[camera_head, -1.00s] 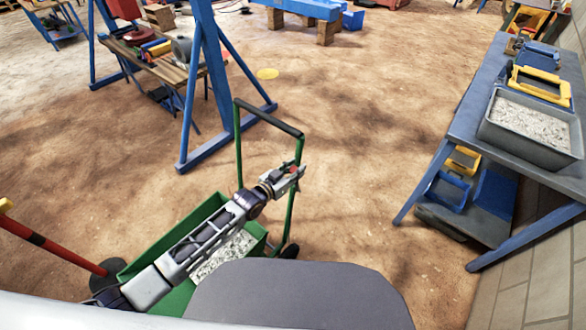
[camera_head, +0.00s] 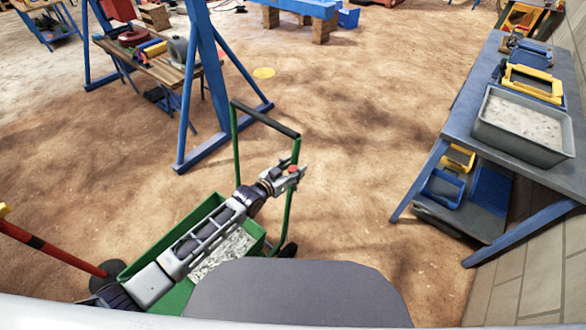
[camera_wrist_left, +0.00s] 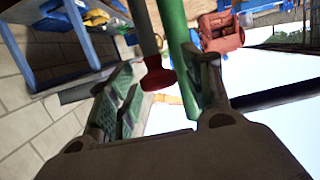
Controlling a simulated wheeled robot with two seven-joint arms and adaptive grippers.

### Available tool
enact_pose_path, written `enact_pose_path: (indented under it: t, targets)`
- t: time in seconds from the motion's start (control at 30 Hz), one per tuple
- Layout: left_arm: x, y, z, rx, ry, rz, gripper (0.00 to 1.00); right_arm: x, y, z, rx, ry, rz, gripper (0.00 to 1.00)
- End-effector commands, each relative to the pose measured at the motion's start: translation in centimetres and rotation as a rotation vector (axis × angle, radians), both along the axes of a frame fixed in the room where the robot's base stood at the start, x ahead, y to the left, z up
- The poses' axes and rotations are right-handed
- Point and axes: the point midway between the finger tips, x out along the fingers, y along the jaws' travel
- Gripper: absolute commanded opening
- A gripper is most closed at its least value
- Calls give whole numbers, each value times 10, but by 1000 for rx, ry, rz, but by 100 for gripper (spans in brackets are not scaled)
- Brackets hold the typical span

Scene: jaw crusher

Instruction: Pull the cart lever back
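The green cart (camera_head: 205,213) stands low in the head view, with pale gravel inside and a tall green handle frame topped by a black bar (camera_head: 265,120). My left gripper (camera_head: 292,174) is at the frame's right post, partway down. In the left wrist view its two fingers (camera_wrist_left: 165,95) are apart. A grey lever with a red end (camera_wrist_left: 157,78) reaches between them, without clear contact. The green post (camera_wrist_left: 175,45) passes close by the right-hand finger; I cannot tell whether they touch. A red spot also shows at the gripper in the head view. My right gripper is not in view.
A blue table (camera_head: 455,130) with a grey gravel bin (camera_head: 520,125) stands at the right by the wall. A blue frame (camera_head: 207,90) stands behind the cart. A red pole (camera_head: 55,248) is at the left. The floor between cart and table is clear.

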Motion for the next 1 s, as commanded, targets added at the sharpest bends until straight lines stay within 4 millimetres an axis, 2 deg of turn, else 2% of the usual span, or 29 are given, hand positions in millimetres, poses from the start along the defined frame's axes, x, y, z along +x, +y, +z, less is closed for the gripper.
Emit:
enact_pose_path:
  t: [0.47,1.0]
  targets:
    - [-8,7,2,1,1,0,50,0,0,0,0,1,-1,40]
    - [-49,36,15,1,0,0,50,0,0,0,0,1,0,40]
